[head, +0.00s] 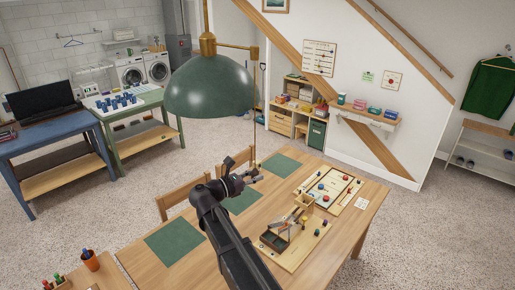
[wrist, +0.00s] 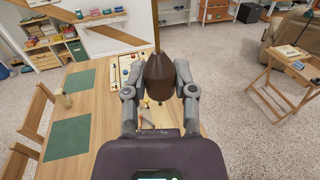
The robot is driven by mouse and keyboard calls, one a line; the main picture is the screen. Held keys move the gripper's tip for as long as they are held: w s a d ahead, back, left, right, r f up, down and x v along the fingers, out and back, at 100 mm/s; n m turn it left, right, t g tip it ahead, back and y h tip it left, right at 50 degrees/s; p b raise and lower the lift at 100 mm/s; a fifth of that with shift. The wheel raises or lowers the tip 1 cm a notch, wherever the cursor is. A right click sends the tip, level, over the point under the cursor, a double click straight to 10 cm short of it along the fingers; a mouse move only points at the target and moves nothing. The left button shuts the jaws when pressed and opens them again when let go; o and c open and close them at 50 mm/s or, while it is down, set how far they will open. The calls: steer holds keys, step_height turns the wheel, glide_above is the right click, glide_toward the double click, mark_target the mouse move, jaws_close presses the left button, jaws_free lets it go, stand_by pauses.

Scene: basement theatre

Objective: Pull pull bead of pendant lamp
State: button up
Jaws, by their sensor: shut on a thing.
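The green pendant lamp (head: 209,88) hangs above the table in the head view, with a thin pull cord (head: 254,110) down its right side. The brown, teardrop-shaped pull bead (wrist: 158,78) sits between the two fingers of my gripper (wrist: 159,70) in the wrist view, with the cord (wrist: 156,30) rising from its top. My gripper is shut on the bead. In the head view my gripper (head: 250,175) is above the table, at the cord's lower end. The bead is too small and covered to make out there.
The wooden table (head: 330,240) below holds green placemats (head: 175,241), a board game (head: 328,190) and a wooden puzzle board (head: 296,246). Chairs (head: 186,192) stand along its far side. The lamp shade hangs to the upper left of my gripper.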

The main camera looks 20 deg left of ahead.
steer(key=shift+r+p, duration=0.25)
steer(key=shift+p, duration=0.05)
steer(key=shift+r+p, duration=0.35)
steer(key=shift+r, duration=0.25)
steer(key=o, duration=0.9)
steer(key=shift+s+a, duration=0.1)
steer(key=shift+v, duration=3.85)
